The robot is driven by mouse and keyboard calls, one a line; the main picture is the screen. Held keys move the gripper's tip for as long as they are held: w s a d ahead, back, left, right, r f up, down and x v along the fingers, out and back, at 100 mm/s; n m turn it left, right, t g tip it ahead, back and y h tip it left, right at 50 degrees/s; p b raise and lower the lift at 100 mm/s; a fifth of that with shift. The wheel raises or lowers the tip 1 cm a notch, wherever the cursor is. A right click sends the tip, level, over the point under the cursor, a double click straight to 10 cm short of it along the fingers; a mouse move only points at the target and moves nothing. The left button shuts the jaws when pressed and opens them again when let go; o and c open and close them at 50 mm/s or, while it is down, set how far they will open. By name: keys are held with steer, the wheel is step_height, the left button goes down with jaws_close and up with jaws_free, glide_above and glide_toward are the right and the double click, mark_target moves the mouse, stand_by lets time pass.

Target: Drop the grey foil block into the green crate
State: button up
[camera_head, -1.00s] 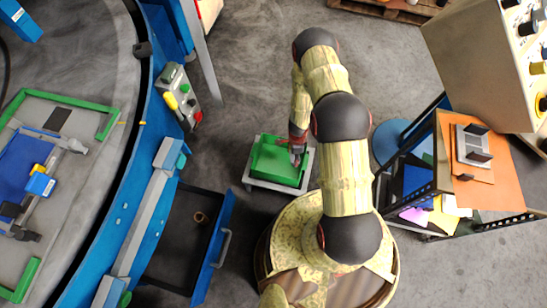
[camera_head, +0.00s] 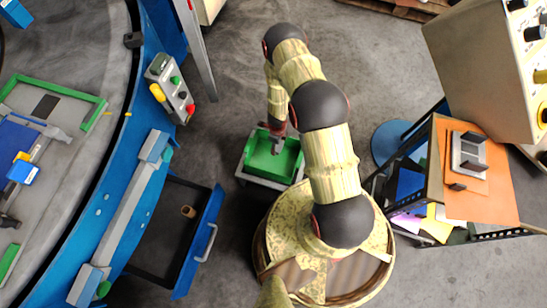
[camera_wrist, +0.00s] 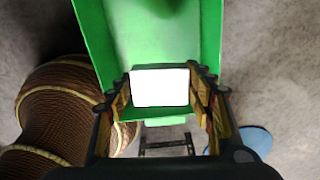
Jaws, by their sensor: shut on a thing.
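In the wrist view my gripper (camera_wrist: 160,92) is shut on the grey foil block (camera_wrist: 160,88), whose face glares bright white between the fingers. The block's underside and the height of the gap below it are hidden. In the head view the block is too small and dark to make out clearly.
A blue curved bench (camera_head: 108,195) with a button box (camera_head: 170,88) and an open drawer (camera_head: 205,240) is at the left. A cart with an orange top (camera_head: 490,200) and a blue round disc (camera_head: 390,143) are at the right. Grey floor lies open behind the crate.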

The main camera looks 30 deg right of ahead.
step_height(320, 180, down, 6)
steer(key=b, duration=0.4)
steer(key=shift+r, duration=0.25)
steer(key=o, duration=0.9)
steer(key=shift+c, duration=0.2)
steer(key=shift+o, duration=0.2)
step_height(320, 180, up, 7)
steer(key=shift+r, duration=0.25)
